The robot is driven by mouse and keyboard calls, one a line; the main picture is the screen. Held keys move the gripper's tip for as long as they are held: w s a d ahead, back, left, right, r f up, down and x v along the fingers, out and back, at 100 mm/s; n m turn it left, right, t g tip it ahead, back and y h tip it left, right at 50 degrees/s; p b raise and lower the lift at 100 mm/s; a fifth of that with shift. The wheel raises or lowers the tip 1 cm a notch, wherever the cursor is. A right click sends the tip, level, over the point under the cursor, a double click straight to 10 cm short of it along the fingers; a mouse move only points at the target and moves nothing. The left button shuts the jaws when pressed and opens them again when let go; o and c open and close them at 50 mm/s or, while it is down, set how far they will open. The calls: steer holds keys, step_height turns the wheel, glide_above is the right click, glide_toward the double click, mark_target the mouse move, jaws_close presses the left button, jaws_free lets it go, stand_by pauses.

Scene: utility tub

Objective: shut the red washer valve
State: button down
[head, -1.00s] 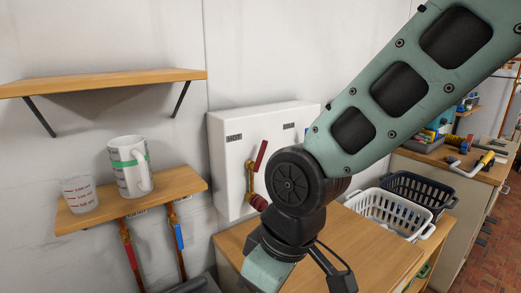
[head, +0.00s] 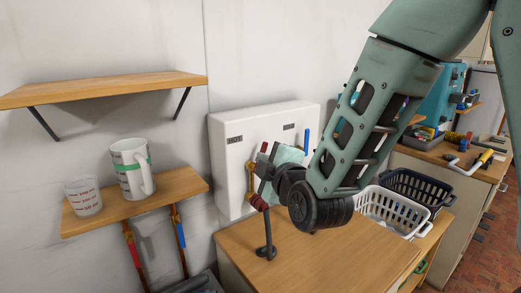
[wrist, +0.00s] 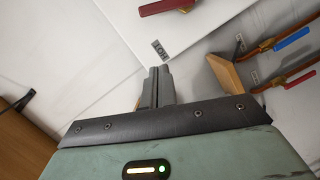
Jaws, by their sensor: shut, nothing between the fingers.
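The red washer valve's handle (head: 264,147) is on the HOT side of the white wall box (head: 226,165), above a brass body (head: 224,187). In the head view its tip points up and my wrist hides much of the rest. In the wrist view the red handle (wrist: 165,6) shows at the top edge, cut off by the frame. My gripper (wrist: 158,72) is shut and empty, its fingertips near the HOT label (wrist: 160,49) and apart from the handle. In the head view my gripper (head: 250,166) is in front of the box.
A blue handle (head: 307,140) is on the box's right side. Another red handle (head: 134,256) and blue handle (head: 180,236) are on pipes below the small shelf (head: 190,186), which holds a mug (head: 130,170) and measuring cup (head: 83,196). The wooden counter (head: 320,250) below is mostly clear.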

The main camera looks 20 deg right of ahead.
mark_target(262, 150)
steer(key=w+d+f+p, duration=0.1)
steer(key=w+p, duration=0.2)
steer(key=w, duration=0.2)
steer(key=w+d+f+p, duration=0.1)
steer(key=w+p, duration=0.2)
steer(key=w, duration=0.3)
steer(key=shift+d+f, duration=0.25)
steer(key=shift+d, duration=0.05)
steer(key=shift+d, duration=0.1)
steer(key=shift+d+m, duration=0.1)
steer(key=shift+m, duration=0.2)
steer(key=shift+w, duration=0.1)
